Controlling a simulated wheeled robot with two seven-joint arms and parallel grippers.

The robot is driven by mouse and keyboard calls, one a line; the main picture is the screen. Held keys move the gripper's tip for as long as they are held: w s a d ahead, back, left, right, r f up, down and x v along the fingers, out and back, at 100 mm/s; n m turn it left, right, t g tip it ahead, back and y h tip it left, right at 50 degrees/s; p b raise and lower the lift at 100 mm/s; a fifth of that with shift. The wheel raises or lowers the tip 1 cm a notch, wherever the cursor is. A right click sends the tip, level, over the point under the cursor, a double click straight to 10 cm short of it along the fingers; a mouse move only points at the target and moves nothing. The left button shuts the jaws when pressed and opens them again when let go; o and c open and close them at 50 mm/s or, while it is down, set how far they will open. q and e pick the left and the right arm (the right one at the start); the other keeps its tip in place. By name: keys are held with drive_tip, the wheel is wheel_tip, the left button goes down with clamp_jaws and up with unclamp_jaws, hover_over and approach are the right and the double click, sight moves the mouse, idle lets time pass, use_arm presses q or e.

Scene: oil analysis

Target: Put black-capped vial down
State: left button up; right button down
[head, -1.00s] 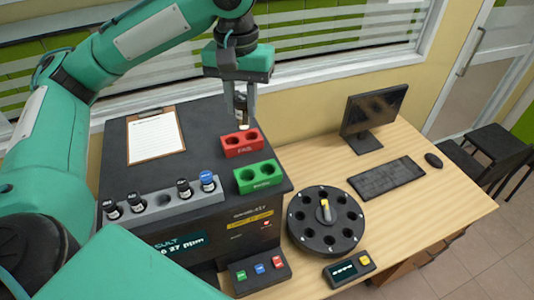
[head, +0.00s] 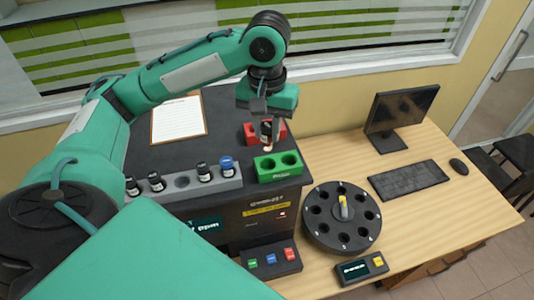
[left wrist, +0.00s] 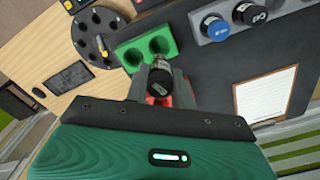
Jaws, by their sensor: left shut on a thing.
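My left gripper (head: 265,132) is shut on a black-capped vial (head: 267,137), held upright at the red two-hole block (head: 250,131). The gripper and vial hide part of that block. In the left wrist view the black cap (left wrist: 158,88) sits between the fingers, with a little red of the block (left wrist: 181,92) behind it. I cannot tell whether the vial's bottom is in a hole. The green two-hole block (head: 278,167) stands just in front; its holes look empty. My right gripper is not in view.
A grey rack (head: 182,182) holds several vials, one blue-capped, with an empty slot. A clipboard (head: 178,120) lies on the dark analyzer top. A round black carousel (head: 341,218), monitor (head: 400,115) and keyboard (head: 408,187) are on the desk at right.

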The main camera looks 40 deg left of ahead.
sight(268, 125)
use_arm(q)
drive_tip(key=shift+f+p, duration=0.35)
drive_tip(key=shift+f, duration=3.75)
drive_tip(key=o, duration=1)
drive_tip(key=shift+f, duration=0.15)
wheel_tip(268, 125, up, 12)
drive_tip(key=shift+r+b, duration=0.2)
drive_tip(key=shift+b, duration=0.3)
